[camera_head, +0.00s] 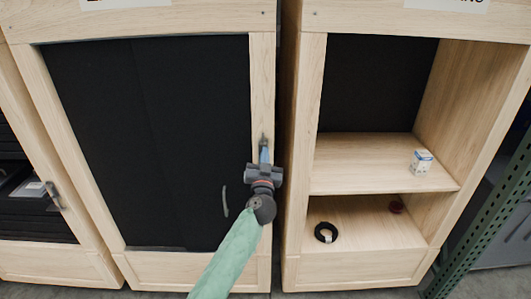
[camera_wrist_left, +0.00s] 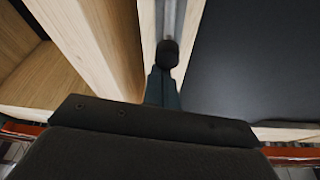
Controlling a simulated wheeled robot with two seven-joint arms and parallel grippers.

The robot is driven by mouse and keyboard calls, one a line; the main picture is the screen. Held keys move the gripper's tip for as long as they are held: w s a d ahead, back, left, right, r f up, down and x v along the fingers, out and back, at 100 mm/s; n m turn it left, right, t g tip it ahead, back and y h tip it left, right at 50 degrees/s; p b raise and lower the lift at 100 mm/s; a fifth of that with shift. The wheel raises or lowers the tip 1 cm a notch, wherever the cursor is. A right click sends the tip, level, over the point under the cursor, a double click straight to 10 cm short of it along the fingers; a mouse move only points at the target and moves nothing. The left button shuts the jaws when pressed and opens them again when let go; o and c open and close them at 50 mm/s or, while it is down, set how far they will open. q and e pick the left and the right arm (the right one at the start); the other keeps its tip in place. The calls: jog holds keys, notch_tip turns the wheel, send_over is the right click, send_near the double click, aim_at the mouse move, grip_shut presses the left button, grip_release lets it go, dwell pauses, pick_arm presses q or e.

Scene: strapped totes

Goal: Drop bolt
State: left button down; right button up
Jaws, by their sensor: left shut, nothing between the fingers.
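The bolt (camera_wrist_left: 170,18) is a grey metal strip running along the wooden post of the middle cabinet in the left wrist view, with a dark rounded knob (camera_wrist_left: 167,52) on it. In the head view only a small dark part of the bolt (camera_head: 264,140) shows above my gripper. My left gripper (camera_head: 264,154) is at the post beside the black door. Its fingers look shut with nothing between them, and the fingertips (camera_wrist_left: 162,76) appear just below the knob. I cannot tell whether they touch it. My right gripper is not in view.
The black door (camera_head: 140,130) has a curved handle (camera_head: 225,201). The open cabinet on the right has a shelf (camera_head: 360,178) with a small white-blue box (camera_head: 421,162). A green perforated post (camera_head: 480,220) stands at far right.

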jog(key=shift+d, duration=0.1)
